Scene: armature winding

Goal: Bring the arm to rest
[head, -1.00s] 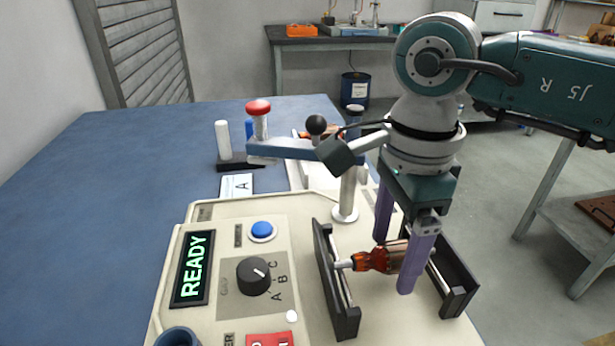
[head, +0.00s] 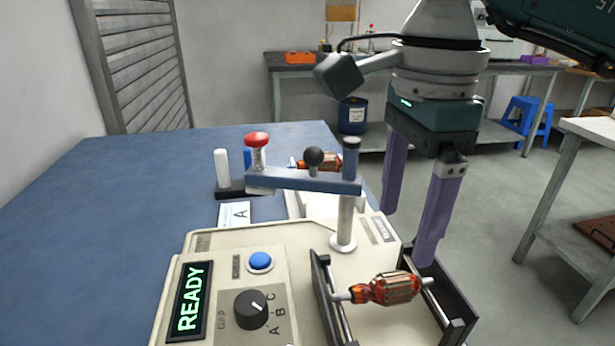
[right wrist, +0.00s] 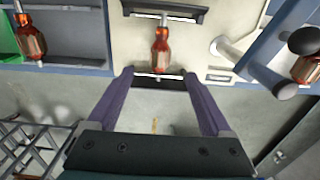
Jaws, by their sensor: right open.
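My right gripper (head: 408,232) is open and empty, its two purple fingers pointing down, above and just behind an armature (head: 386,290). The armature has a copper and orange body on a metal shaft and lies across the black cradle (head: 456,297) on the cream machine. In the right wrist view my right gripper (right wrist: 157,80) has its fingers apart, with the armature (right wrist: 160,50) beyond their tips. My left gripper is not in view.
Another armature (head: 323,161) lies behind that arm. The blue table (head: 120,220) is clear at left.

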